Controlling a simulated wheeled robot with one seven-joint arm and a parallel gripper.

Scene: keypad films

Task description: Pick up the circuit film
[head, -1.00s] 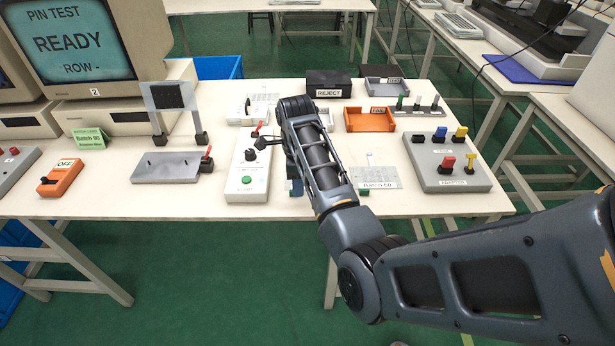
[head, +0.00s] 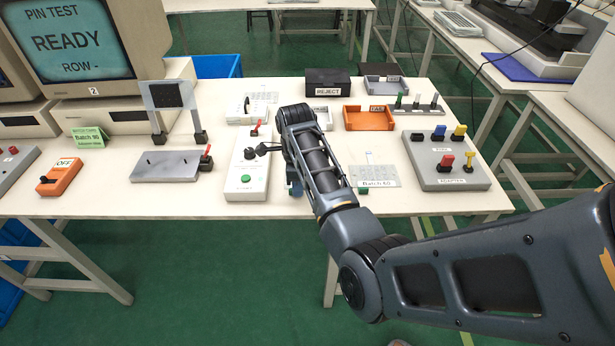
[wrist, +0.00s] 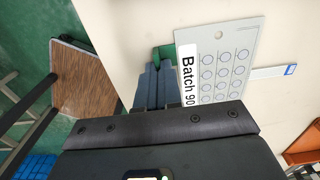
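The circuit film (head: 378,171) is a clear flat sheet with printed rings and a white "Batch 90" label along its front edge. It lies on the table near the front edge, right of my arm. In the wrist view the film (wrist: 222,75) is right of my gripper (wrist: 158,66), whose fingertips appear close to the label's side. The two fingers look side by side with little or no gap. I cannot tell whether they hold anything. A small green patch (wrist: 166,51) shows at the fingertips and label edge.
A grey block with coloured plugs (head: 447,162) stands right of the film. An orange tray (head: 369,119) and black REJECT box (head: 327,84) are behind. A white box with a green button (head: 246,165) is left of my arm. A grey plate (head: 166,167) lies farther left.

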